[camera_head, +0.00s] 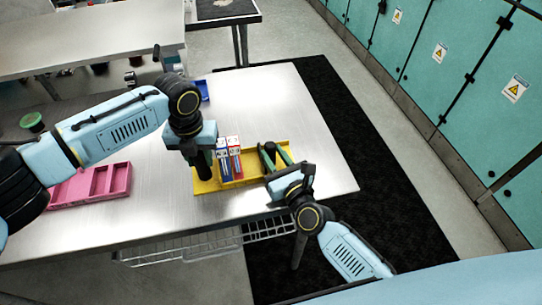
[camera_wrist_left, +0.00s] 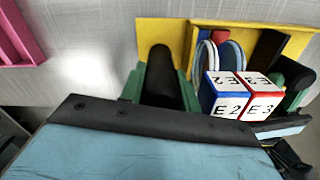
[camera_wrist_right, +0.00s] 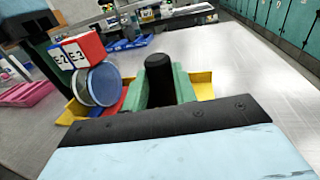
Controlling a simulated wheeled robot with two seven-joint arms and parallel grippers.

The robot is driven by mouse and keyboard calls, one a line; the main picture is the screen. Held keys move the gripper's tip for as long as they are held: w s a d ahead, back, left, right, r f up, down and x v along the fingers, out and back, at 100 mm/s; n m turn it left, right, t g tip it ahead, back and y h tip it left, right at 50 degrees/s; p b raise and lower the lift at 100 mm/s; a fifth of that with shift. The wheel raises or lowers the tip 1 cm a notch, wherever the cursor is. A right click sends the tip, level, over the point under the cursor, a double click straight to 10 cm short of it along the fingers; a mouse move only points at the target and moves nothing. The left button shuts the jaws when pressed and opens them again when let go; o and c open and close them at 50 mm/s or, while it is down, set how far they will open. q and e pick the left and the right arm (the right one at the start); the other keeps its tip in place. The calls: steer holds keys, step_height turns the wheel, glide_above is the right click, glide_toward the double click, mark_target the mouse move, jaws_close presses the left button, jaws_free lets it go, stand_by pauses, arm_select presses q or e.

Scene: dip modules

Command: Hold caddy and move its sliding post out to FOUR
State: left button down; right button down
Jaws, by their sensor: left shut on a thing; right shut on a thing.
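The yellow caddy (camera_head: 207,186) lies on the metal table. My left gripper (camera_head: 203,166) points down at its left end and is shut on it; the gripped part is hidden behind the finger. My right gripper (camera_head: 272,156) is shut at the caddy's right part, apparently on the sliding post, which the fingers hide. A blue module (camera_wrist_left: 225,95) marked E2 and a red module (camera_wrist_left: 260,97) marked E3 stand side by side in the caddy between the grippers. The yellow wall also shows in the right wrist view (camera_wrist_right: 203,84). No FOUR mark is readable.
A pink compartment tray (camera_head: 95,182) lies left of the caddy. A blue bin (camera_head: 203,90) sits behind, partly hidden by my left arm. The table (camera_head: 310,140) is clear right of and behind the caddy. Its front edge is close to my right arm.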

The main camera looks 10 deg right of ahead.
steer(key=c, duration=1.4)
jaws_free()
steer(key=v, duration=1.2)
arm_select(q)
steer(key=c, duration=1.3)
jaws_free()
steer(key=shift+o, duration=0.2)
steer(key=shift+r, duration=0.1)
arm_select(e)
steer(key=shift+r, duration=0.15)
